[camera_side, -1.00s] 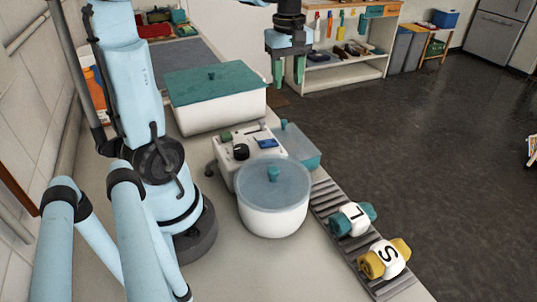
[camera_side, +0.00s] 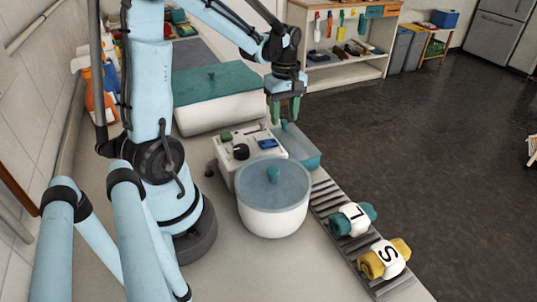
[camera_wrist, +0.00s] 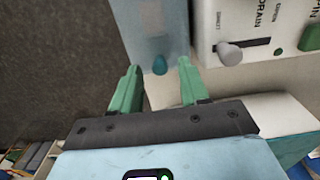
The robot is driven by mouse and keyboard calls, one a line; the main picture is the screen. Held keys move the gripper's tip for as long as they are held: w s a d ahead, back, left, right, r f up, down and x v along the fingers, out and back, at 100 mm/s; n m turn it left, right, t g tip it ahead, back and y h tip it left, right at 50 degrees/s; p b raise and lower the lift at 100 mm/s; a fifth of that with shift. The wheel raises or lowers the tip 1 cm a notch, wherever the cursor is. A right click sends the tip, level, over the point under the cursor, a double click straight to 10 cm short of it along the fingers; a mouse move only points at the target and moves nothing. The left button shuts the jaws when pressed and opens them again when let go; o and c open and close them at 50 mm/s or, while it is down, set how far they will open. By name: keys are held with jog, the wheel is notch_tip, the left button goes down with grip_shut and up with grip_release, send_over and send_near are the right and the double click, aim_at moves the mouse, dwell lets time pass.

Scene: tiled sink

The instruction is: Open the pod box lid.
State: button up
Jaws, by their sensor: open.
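The pod box, which I take to be the small box with a translucent blue-teal lid (camera_side: 305,153), stands behind and right of the white control unit. A small teal knob (camera_wrist: 160,64) sits at the edge of its lid (camera_wrist: 150,28) in the wrist view. My gripper (camera_side: 284,118) is above the far end of this box, pointing down. Its green fingers are open. In the wrist view, the knob appears between the fingertips with space on both sides. The side view does not clearly show whether the fingers touch it. The lid looks shut.
The white control unit (camera_side: 247,149) with dials and a slider (camera_wrist: 230,53) stands close beside the box. A round white pot (camera_side: 273,214) and a large white bin with teal lid (camera_side: 215,85) are nearby. Dark floor lies right.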

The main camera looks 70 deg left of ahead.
jog(key=shift+f, duration=0.65)
grip_shut()
